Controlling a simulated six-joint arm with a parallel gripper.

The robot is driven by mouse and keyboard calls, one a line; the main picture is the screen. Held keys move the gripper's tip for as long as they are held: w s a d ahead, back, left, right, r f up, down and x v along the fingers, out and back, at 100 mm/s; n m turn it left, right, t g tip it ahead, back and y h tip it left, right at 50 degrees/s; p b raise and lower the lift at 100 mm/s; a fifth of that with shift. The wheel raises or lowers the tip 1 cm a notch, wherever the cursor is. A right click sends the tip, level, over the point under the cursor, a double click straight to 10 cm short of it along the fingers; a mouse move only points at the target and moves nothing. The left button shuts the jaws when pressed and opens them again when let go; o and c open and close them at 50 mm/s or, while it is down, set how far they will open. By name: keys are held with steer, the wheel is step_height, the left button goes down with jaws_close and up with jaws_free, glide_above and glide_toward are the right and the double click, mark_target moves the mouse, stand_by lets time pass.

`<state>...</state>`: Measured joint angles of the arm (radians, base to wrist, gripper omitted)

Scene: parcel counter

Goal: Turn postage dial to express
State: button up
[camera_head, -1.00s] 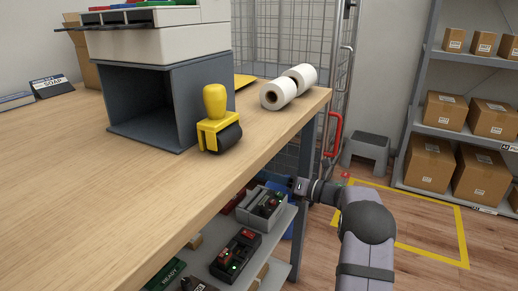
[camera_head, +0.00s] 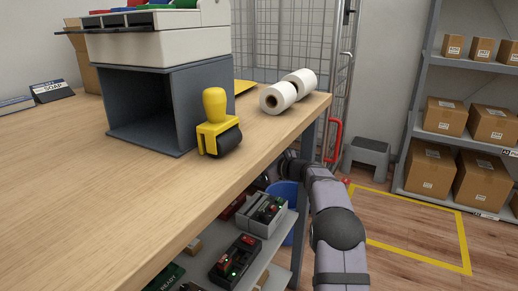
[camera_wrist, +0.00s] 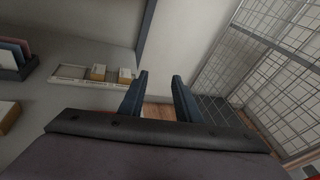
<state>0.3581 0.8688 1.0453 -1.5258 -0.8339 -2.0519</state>
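I cannot make out a postage dial or an express mark in either view. My gripper shows in the wrist view (camera_wrist: 159,97), with two dark fingers apart and nothing seen between them. In the head view my arm reaches up along the right side of the counter (camera_head: 90,205), and its wrist end is at the counter's edge. The fingers cannot be made out there. A pale machine-like unit (camera_head: 160,43) with coloured trays on top stands on a grey open box (camera_head: 187,105) at the back left.
A yellow tape dispenser or roller (camera_head: 215,125) and white rolls (camera_head: 278,98) stand near the counter's right edge. A lower shelf holds devices (camera_head: 236,262). A wire cage (camera_head: 285,35) stands behind; a step stool (camera_head: 367,158) and parcel shelves (camera_head: 410,165) are right.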

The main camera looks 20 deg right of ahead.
steer(key=w+d+m+h+p, duration=0.3)
steer(key=w+d+m+h, duration=0.1)
steer(key=w+m+h, duration=0.3)
steer(key=shift+w+d+f+m+h, duration=0.25)
steer(key=shift+f+m+h, duration=0.2)
steer(key=shift+m+h, duration=0.95)
steer(key=shift+d+h, duration=0.1)
steer(key=shift+h, duration=0.2)
steer(key=shift+s, duration=0.1)
